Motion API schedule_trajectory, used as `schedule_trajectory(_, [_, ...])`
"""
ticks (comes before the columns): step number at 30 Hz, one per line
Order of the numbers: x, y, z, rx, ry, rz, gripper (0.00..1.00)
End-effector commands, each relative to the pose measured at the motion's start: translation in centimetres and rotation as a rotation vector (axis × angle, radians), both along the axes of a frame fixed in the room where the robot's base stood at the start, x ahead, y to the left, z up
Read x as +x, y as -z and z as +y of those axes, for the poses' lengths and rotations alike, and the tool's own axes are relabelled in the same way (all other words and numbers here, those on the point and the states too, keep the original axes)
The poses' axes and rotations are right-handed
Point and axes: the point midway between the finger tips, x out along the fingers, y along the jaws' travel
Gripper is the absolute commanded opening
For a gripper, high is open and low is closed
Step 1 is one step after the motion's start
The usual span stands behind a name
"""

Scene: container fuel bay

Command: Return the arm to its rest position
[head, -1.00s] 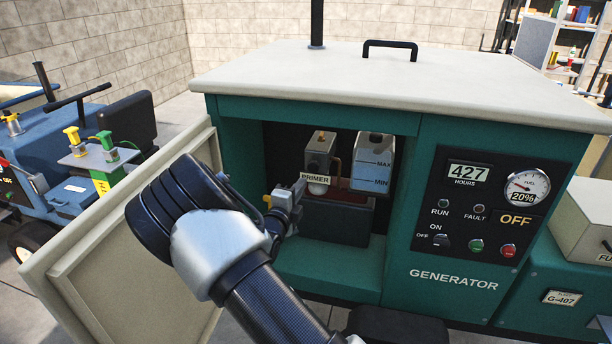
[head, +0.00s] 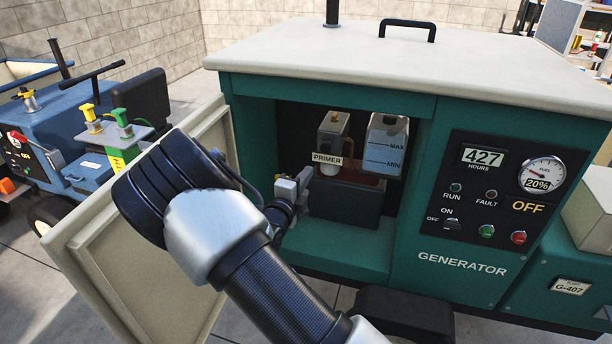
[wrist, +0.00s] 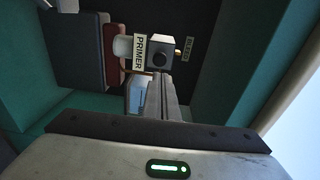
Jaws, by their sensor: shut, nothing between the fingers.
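My arm reaches from the bottom of the head view to the open bay of the green generator (head: 462,262). My gripper (head: 305,178) is at the left side of the bay opening, left of the primer (head: 333,124) with its label and white bulb. The gripper looks apart from the primer. In the wrist view my gripper's fingers (wrist: 158,88) are together with nothing held, and the primer label (wrist: 139,52) shows beyond them. My wrist hides part of the bay's left edge.
The open cream door (head: 92,250) stands left of the bay, behind my arm. A translucent tank (head: 385,145) marked MAX and MIN is right of the primer. The panel reads OFF, with the fuel gauge (head: 541,175) at 20%. A blue cart (head: 75,105) stands at the left.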

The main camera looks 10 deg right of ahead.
Motion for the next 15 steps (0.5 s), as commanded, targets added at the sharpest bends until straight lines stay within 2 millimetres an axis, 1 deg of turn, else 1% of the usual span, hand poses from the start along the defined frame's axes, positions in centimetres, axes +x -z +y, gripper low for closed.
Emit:
schedule_trajectory(7, [0.0, -0.1, -0.1, 0.004, 0.003, -0.002, 0.0])
schedule_trajectory(9, [-0.2, -0.6, -0.9, 0.042, 0.031, -0.018, 0.0])
schedule_trajectory(11, [-0.8, -1.5, -2.4, 0.118, 0.086, -0.05, 0.0])
schedule_trajectory(14, [-2.9, -3.9, -6.5, 0.351, 0.25, -0.158, 0.0])
schedule_trajectory(15, [-4.3, -4.9, -8.5, 0.475, 0.338, -0.22, 0.0])
